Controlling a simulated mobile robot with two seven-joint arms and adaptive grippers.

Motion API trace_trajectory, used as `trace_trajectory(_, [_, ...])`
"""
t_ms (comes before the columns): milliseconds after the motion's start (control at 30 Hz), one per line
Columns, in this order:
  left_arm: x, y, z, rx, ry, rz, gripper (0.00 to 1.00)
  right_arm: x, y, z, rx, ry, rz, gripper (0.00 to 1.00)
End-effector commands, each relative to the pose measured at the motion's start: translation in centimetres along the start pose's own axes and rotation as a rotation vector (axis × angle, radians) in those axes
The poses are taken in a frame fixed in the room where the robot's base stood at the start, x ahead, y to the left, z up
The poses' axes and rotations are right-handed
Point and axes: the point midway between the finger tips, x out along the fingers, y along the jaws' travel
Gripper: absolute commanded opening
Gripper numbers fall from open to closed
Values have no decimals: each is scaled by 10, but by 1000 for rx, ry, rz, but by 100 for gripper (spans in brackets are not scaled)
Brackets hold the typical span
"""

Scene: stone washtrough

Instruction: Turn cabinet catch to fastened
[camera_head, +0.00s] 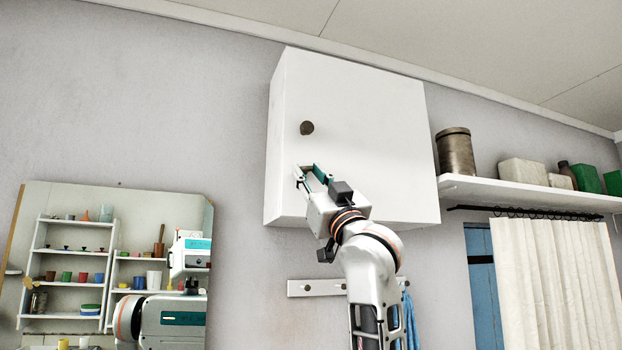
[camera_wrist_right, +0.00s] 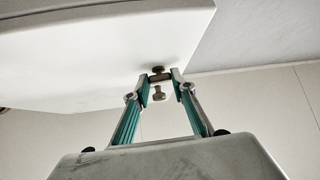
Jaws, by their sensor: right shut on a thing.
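The white wall cabinet (camera_head: 370,120) has its door shut as far as I can see, with a round dark knob (camera_head: 307,128) near its left edge. My right gripper (camera_head: 308,172) is at the lower left of the door, below the knob. In the right wrist view, my right gripper (camera_wrist_right: 160,80) is shut on the cabinet catch, a small brass-coloured metal piece (camera_wrist_right: 158,93) between its two fingertips. The fingers hide most of the catch in the head view, so its exact turn is unclear. My left gripper is not directly in view.
A mirror (camera_head: 120,195) at lower left reflects shelves and parts of my body. A white hook rail (camera_head: 310,288) is under the cabinet. To the right, a shelf (camera_head: 530,190) holds a metal canister (camera_head: 455,152) and boxes, above a white curtain (camera_head: 555,275).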

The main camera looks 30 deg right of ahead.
Motion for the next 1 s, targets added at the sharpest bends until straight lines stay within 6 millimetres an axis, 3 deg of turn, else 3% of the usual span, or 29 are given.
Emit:
trace_trajectory(167, [0,4,-8,-1,19,6,0,0,-4,-1,83,3,75,3])
trace_trajectory(700, [0,6,-4,-3,11,9,0,0,-3,-1,129,2,127,3])
trace_trajectory(733, [0,6,-4,-3,10,8,0,0,-3,-1,129,2,126,30])
trace_trajectory(767, [0,6,-4,-3,10,8,0,0,-3,-1,128,2,126,38])
trace_trajectory(800, [0,5,-4,-3,10,7,0,0,-3,-1,128,2,126,42])
trace_trajectory(1000, [0,4,-3,-3,9,5,0,0,-3,-1,127,1,126,42])
